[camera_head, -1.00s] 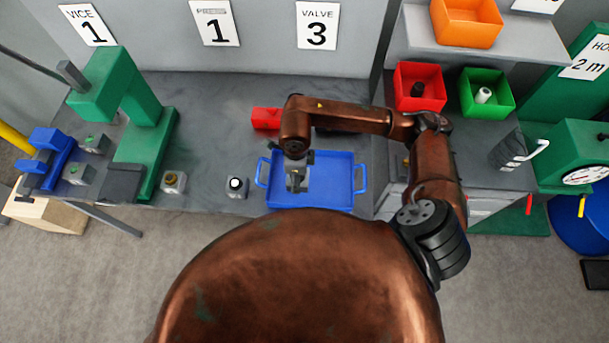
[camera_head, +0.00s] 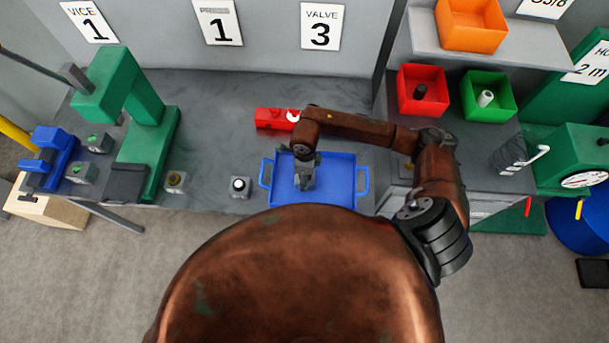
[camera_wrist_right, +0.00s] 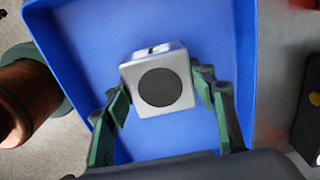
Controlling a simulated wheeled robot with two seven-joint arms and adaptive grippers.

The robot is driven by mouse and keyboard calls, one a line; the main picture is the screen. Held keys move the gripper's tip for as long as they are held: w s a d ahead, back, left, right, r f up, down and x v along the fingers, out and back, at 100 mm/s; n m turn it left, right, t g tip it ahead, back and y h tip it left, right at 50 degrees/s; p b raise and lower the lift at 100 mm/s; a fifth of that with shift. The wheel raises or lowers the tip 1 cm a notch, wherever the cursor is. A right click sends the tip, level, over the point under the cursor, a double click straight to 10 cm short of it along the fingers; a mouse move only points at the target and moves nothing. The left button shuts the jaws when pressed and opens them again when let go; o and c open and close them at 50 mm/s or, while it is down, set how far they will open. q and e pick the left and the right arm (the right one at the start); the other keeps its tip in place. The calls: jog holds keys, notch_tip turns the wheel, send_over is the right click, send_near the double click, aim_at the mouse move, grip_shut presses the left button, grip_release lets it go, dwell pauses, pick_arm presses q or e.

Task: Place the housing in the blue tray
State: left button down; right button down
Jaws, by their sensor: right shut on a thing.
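The housing (camera_wrist_right: 160,82) is a pale grey cube with a dark round face, seen in the right wrist view. My right gripper (camera_wrist_right: 163,92) is shut on it, with a green-padded finger at each side. The blue tray (camera_wrist_right: 78,40) lies behind the housing in that view. Whether the housing touches the tray floor cannot be told. My left gripper is not in view.
A red block (camera_head: 270,119) with a white round part sits behind the tray. Two small grey blocks, one with a black-and-white top (camera_head: 240,187) and one with a brass top (camera_head: 177,182), stand left of it. A green press (camera_head: 140,110) stands further left.

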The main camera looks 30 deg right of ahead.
jog(key=shift+s+f, duration=0.1)
jog(key=shift+s, duration=0.15)
jog(key=c, duration=1.2)
grip_release()
jog(key=o, duration=0.3)
jog(key=shift+w, duration=0.2)
jog(key=shift+o, duration=0.2)
jog(key=shift+s, duration=0.1)
jog(key=shift+r, duration=0.35)
pick_arm(q)
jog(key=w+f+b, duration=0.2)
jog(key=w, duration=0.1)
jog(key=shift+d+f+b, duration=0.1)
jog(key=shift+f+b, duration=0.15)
jog(key=shift+b, duration=0.05)
pick_arm(e)
notch_tip(320, 180, up, 12)
jog(key=shift+f, duration=0.15)
